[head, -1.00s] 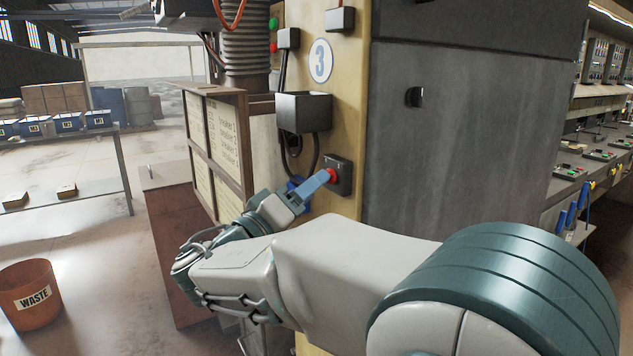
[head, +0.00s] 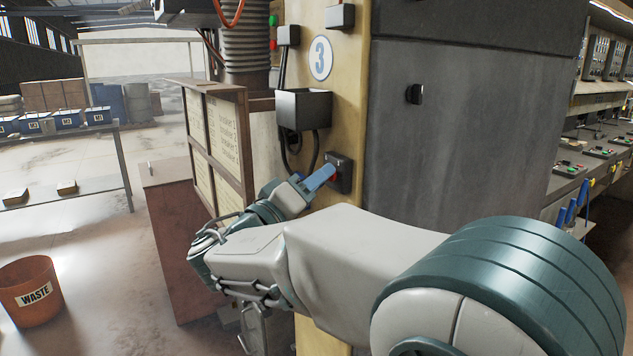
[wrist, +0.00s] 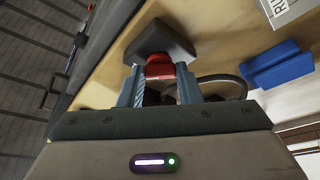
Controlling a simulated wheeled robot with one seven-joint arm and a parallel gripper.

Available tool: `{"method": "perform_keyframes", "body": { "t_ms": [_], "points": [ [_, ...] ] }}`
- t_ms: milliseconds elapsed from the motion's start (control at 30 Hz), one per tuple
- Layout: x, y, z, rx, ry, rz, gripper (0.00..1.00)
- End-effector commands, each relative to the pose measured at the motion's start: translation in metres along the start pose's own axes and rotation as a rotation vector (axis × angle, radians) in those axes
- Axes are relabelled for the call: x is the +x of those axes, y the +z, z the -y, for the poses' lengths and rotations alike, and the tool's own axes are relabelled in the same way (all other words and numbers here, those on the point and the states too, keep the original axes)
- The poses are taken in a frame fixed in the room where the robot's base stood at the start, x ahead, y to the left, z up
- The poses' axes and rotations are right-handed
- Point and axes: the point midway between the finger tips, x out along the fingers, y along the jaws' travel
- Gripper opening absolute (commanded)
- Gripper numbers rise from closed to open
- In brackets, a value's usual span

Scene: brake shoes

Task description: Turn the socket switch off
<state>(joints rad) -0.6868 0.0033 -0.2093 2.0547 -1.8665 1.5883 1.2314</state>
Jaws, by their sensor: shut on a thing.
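The socket switch is a dark grey box (head: 345,172) on the yellow column, with a red knob on its front. In the wrist view the red knob (wrist: 160,66) sits between my fingertips, in front of the dark box (wrist: 160,40). My gripper (head: 326,176) has its blue fingers at the front of the box and is shut on the red knob. In the head view the fingers cover most of the knob. The knob's exact turned position cannot be told.
A dark open-topped box (head: 303,110) with a hanging cable is above the switch. A blue block (wrist: 278,66) is beside the switch in the wrist view. A wooden notice board (head: 218,145) stands left of the column. An orange waste bin (head: 32,290) is on the floor.

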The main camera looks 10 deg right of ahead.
Motion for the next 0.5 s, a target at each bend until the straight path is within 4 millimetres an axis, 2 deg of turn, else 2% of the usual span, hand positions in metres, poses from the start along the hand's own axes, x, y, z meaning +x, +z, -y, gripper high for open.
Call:
{"method": "perform_keyframes", "body": {
  "t_ms": [267, 500],
  "points": [
    [0.0004, -0.0003, -0.0029, -0.119, -0.049, 0.0, 0.08],
    [0.001, -0.0015, -0.0057, -0.312, -0.13, 0.001, 0.08]
  ]
}}
